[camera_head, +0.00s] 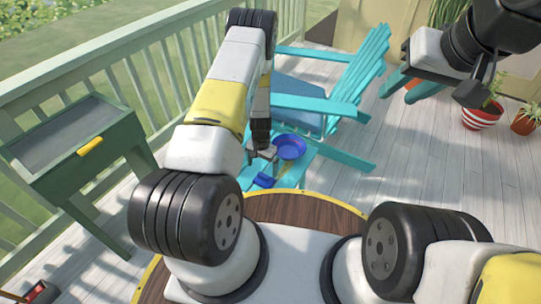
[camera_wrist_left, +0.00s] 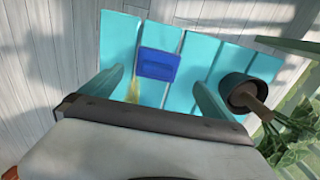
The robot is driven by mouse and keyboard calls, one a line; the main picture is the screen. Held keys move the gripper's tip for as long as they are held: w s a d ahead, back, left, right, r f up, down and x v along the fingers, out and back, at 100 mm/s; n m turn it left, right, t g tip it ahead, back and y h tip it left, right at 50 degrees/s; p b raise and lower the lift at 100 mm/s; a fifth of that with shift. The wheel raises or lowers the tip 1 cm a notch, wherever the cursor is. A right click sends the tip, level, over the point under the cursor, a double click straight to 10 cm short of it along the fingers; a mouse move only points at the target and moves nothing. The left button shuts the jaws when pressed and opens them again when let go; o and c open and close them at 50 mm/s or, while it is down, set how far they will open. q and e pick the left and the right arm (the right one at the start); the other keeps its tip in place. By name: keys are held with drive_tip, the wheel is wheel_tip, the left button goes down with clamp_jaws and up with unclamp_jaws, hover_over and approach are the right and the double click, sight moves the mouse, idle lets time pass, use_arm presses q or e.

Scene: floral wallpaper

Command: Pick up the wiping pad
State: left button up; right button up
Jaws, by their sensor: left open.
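The wiping pad appears to be the blue rectangular piece (camera_head: 264,180) on the turquoise slatted side table (camera_head: 300,176). In the left wrist view the pad (camera_wrist_left: 158,65) lies flat on the slats, near the far ends of the fingers. My left gripper (camera_head: 262,153) is just above the table, beyond the pad in the head view. In the left wrist view its two fingers (camera_wrist_left: 158,78) are spread and nothing is between them; contact with the pad is not visible. My right gripper (camera_head: 470,84) is raised at the upper right, away from the table; its jaw opening is unclear.
A blue bowl (camera_head: 290,146) sits beside the left gripper. A yellowish patch (camera_wrist_left: 134,90) is by the pad.

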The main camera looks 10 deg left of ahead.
sight(263, 176)
use_arm(q)
drive_tip(key=f, duration=0.7)
drive_tip(key=shift+d+f, duration=0.2)
drive_tip(key=shift+f, duration=0.1)
drive_tip(key=c, duration=1.5)
drive_tip(key=shift+r, duration=0.85)
drive_tip(key=shift+s+r, duration=0.2)
drive_tip(key=shift+r, duration=0.35)
drive_tip(key=shift+s+r, duration=0.15)
drive_tip(key=shift+r, duration=0.35)
drive_tip(key=s, duration=1)
drive_tip(key=s+r, duration=0.1)
drive_tip(key=s, duration=0.4)
drive_tip(key=shift+s+a+r, duration=0.1)
drive_tip(key=shift+s+a, duration=0.15)
